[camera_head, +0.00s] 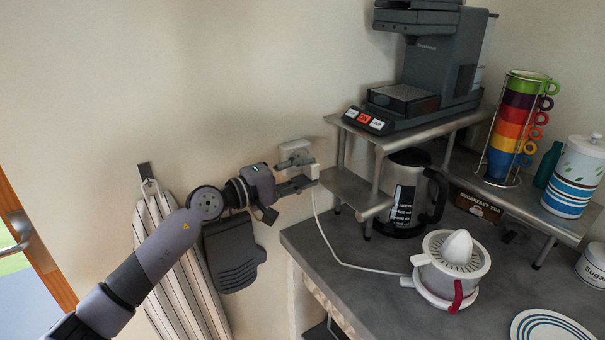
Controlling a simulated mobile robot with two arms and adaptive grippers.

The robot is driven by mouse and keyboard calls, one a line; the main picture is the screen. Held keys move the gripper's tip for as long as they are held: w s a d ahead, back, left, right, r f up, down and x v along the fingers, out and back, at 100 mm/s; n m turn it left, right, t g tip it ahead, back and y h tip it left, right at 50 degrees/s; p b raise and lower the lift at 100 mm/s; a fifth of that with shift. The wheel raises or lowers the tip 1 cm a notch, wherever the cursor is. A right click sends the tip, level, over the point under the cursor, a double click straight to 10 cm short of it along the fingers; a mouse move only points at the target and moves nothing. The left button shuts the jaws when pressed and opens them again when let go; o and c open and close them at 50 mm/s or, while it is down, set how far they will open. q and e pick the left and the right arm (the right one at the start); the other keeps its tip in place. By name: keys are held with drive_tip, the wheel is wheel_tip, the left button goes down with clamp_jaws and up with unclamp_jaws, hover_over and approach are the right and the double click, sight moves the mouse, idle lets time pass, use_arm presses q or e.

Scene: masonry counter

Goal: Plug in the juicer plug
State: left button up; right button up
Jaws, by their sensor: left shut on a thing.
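The juicer (452,262), white and grey with a ribbed cone and a red handle, stands on the grey counter. Its white cord (345,262) runs left along the counter and up to the white plug (312,172). My left gripper (303,173) is shut on the plug and holds it close to the wall, just at the wall socket (292,150). The gripper's fingers cover part of the plug and socket, so I cannot tell whether the prongs are in. My right gripper is not in view.
A metal shelf (350,190) stands close to the right of the plug, with a kettle (405,195) beneath and a coffee machine (425,70) above. Stacked cups (515,125) stand farther right. A striped towel (170,240) hangs behind my left arm. The counter's left front is clear.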

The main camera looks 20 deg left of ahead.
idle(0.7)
use_arm(q)
drive_tip(key=shift+b, duration=0.4)
drive_tip(key=shift+a, duration=0.1)
drive_tip(key=shift+w+a+b, duration=0.85)
drive_tip(key=shift+a+b, duration=0.2)
drive_tip(key=shift+b, duration=1.2)
drive_tip(key=shift+a+r, duration=0.1)
drive_tip(key=o, duration=1.2)
drive_tip(key=shift+w, duration=0.1)
